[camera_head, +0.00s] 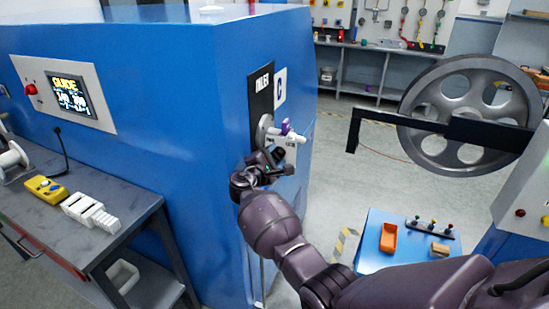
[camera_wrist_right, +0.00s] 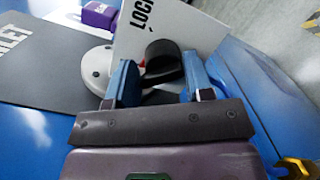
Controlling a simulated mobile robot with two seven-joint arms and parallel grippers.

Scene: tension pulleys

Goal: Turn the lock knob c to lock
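A dark inlet panel (camera_head: 262,95) with a "C" sign (camera_head: 280,86) is on the end of the blue machine. Below it are a round pale grey disc (camera_head: 262,130), a purple padlock (camera_head: 286,127) and a white plate (camera_head: 284,141). In the right wrist view the plate (camera_wrist_right: 200,30) reads "LOCK", and a black knob-like part (camera_wrist_right: 168,64) stands in front of it. My right gripper (camera_wrist_right: 157,72) is open, its blue fingers on either side of the black part; whether they touch it I cannot tell. In the head view the gripper (camera_head: 265,163) partly hides the knob area. My left gripper is not in view.
A grey workbench (camera_head: 140,212) with a yellow meter (camera_head: 46,189) stands at left. A large pulley wheel (camera_head: 465,105) and a black bar (camera_head: 410,128) are at right. A low blue table (camera_head: 375,255) with an orange tray (camera_head: 388,237) stands near my arm.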

